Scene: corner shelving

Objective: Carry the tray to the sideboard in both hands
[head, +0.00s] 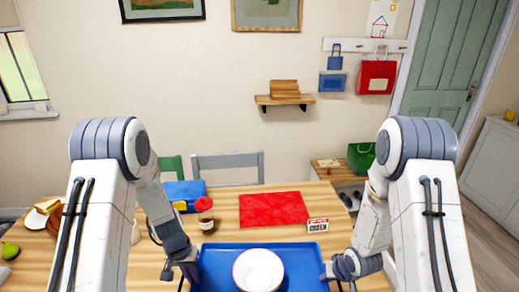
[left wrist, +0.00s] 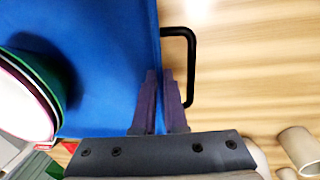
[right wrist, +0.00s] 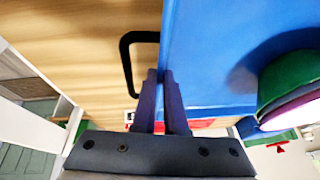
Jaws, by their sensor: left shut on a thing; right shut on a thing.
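The blue tray (head: 215,262) is in front of me at the table's near edge; whether it touches the table I cannot tell. A stack of bowls (head: 258,270), white on top, stands on it; green and purple bowls show below in the right wrist view (right wrist: 290,85). My left gripper (head: 184,274) is shut on the tray's left edge, beside a black handle (left wrist: 190,65). My right gripper (head: 332,272) is shut on its right edge, beside the other black handle (right wrist: 127,65). A pale grey cabinet (head: 492,165), perhaps the sideboard, stands at the far right.
The wooden table (head: 225,235) holds a red mat (head: 273,209), a small sign (head: 317,225), a jar (head: 206,217) and a blue box (head: 184,192). A grey chair (head: 228,165) stands behind it. Floor (head: 482,235) is clear at the right, before the green door (head: 440,60).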

